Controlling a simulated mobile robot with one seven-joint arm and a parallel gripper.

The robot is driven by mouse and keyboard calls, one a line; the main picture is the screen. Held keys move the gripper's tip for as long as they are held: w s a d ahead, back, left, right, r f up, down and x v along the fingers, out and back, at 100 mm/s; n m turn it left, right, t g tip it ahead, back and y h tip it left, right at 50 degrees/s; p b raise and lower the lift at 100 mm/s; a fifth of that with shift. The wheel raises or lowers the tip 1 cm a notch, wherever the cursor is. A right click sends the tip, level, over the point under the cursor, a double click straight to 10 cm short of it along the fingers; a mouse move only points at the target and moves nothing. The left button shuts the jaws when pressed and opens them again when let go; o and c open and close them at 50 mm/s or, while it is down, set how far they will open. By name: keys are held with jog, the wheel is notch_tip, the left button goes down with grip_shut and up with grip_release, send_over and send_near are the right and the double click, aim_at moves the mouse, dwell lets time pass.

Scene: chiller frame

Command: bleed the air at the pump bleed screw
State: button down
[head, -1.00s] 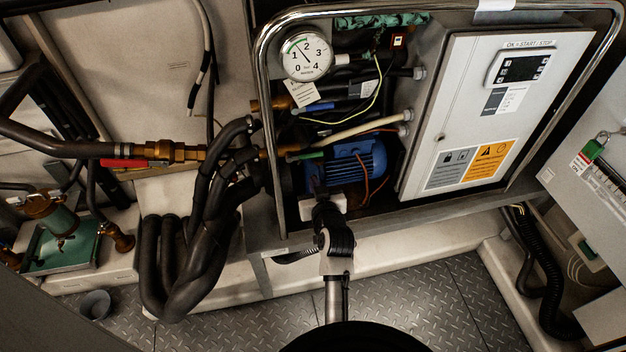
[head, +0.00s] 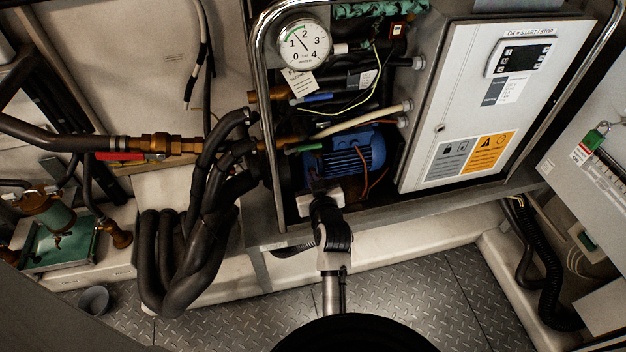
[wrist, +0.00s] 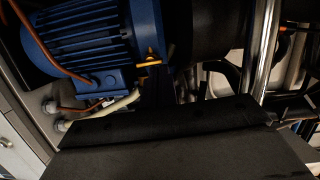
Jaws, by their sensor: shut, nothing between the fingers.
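The pump's finned blue motor (head: 352,152) lies low inside the open frame. It fills the upper left of the wrist view (wrist: 85,35), with a dark round body (wrist: 195,35) to its right. A small yellow-orange fitting (wrist: 150,60) shows between them; I cannot tell whether it is the bleed screw. My gripper (head: 318,186) reaches in from the front, just below and left of the motor in the head view. It is shut and empty. Its fingertips are dark and hard to make out, and I cannot tell whether they touch anything.
A chrome tube frame (head: 268,130) stands left of the pump. A white control box (head: 470,120) stands to the right. Cables and a beige hose (head: 365,120) cross above the motor. A pressure gauge (head: 304,44) hangs above. Thick black hoses (head: 205,235) bend at left.

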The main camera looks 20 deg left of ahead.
jog(key=shift+f, duration=0.2)
jog(key=shift+s+a+f+n+t+h+b, duration=0.1)
jog(key=shift+f+n+t+h+b, duration=0.25)
jog(key=shift+n+b, duration=0.65)
jog(key=shift+s+a+f+n+t+h+b, duration=0.1)
jog(key=shift+f+n+t+h+b, duration=0.25)
jog(key=shift+n, duration=1.2)
jog(key=shift+f+n+t+h+b, duration=0.2)
jog(key=shift+n+t+h+b, duration=0.2)
jog(key=shift+n+b, duration=0.7)
jog(key=shift+d+n, duration=0.1)
jog(key=shift+n, duration=0.15)
jog(key=shift+r+p, duration=0.1)
jog(key=shift+p, duration=0.2)
